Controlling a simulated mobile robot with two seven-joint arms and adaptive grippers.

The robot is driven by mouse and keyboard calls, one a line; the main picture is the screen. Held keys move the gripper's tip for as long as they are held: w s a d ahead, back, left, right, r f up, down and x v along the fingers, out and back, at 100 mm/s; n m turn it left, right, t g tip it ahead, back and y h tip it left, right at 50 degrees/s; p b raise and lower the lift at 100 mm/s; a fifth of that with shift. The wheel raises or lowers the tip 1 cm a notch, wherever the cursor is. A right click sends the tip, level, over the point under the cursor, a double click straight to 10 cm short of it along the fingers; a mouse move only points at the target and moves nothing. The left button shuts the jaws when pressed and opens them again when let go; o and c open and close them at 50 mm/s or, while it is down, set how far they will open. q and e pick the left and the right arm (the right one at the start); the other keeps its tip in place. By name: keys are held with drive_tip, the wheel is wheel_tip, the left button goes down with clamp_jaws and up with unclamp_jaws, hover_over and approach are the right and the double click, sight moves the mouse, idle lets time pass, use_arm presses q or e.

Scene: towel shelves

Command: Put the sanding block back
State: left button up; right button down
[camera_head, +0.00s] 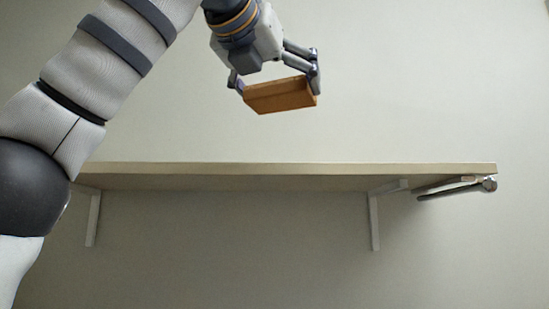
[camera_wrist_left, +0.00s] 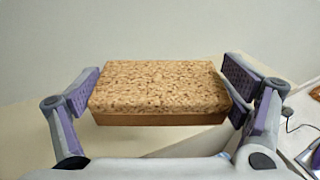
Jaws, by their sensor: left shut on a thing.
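The sanding block (camera_head: 279,95) is a brown rectangular block, held in the air above the wooden shelf (camera_head: 280,169). My left gripper (camera_head: 278,86) is shut on it, with a finger at each end. In the left wrist view the block (camera_wrist_left: 160,90) shows a speckled tan, cork-like broad face and a plain brown side. It sits between the purple-grey pads of my left gripper (camera_wrist_left: 161,88). The shelf's top surface is hidden in the head view, which looks from below its edge. My right gripper is in neither view.
The shelf rests on white brackets (camera_head: 374,222) against a plain wall. A metal rod (camera_head: 457,190) sticks out under its right end. In the left wrist view, a pale surface with a dark cable and a partly cut-off object (camera_wrist_left: 308,158) shows at the right edge.

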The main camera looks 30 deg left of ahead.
use_arm(q)
drive_tip(key=w+a+f, duration=0.1)
drive_tip(key=f, duration=0.1)
drive_tip(key=w+a+f, duration=0.1)
drive_tip(key=w+f, duration=0.1)
drive_tip(key=w+a+f, duration=0.1)
drive_tip(key=a+f, duration=0.1)
drive_tip(key=shift+w, duration=0.25)
drive_tip(key=f, duration=0.3)
drive_tip(key=shift+w+a, duration=0.1)
drive_tip(key=shift+w, duration=0.1)
drive_tip(key=shift+f, duration=0.35)
drive_tip(key=o, duration=0.9)
drive_tip(key=shift+f, duration=0.1)
drive_tip(key=shift+o, duration=0.2)
